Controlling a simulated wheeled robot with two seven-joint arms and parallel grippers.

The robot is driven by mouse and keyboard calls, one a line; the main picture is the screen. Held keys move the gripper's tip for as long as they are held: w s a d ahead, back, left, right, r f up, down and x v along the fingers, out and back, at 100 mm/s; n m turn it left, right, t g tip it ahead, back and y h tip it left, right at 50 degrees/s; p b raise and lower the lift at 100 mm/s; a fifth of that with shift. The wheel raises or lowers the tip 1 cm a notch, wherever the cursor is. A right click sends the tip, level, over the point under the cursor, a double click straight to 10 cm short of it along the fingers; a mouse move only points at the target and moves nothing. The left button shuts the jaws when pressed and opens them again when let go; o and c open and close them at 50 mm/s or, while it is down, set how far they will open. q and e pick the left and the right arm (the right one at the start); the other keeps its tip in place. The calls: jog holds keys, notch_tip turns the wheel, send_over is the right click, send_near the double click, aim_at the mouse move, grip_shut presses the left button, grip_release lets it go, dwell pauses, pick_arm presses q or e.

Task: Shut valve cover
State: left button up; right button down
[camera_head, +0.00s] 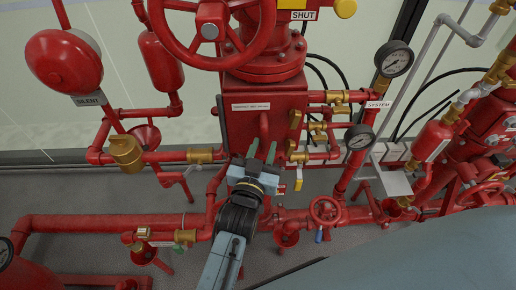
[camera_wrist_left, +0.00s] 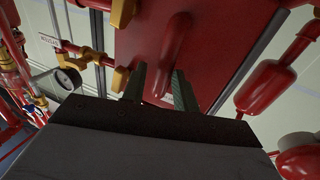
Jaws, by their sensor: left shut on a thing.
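The valve cover (camera_head: 238,122) is a red panel on the upright red box in the middle of the head view, with a white label (camera_head: 251,106) near its top. It fills the upper middle of the left wrist view (camera_wrist_left: 140,40). Its red handle (camera_head: 264,124) is a raised bar, also seen in the wrist view (camera_wrist_left: 176,40). My left gripper (camera_head: 262,151) is at the lower end of the handle. Its two green-grey fingers (camera_wrist_left: 158,80) are on either side of the bar, shut on it. I cannot tell whether the cover is fully flush. My right gripper is not in view.
A large red handwheel (camera_head: 208,31) is above the box. Brass valves (camera_head: 297,120) and a gauge (camera_head: 359,137) crowd its right side. A small red wheel (camera_head: 325,209) and a horizontal pipe (camera_head: 110,221) lie low, near my arm. Open space is limited.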

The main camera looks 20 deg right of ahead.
pick_arm(q)
jog(key=o, duration=0.4)
jog(key=shift+s+d, duration=0.5)
jog(key=shift+d, duration=0.15)
jog(key=shift+w+a, duration=0.1)
jog(key=shift+w, duration=0.05)
jog(key=v, duration=1.3)
jog(key=shift+a, duration=0.3)
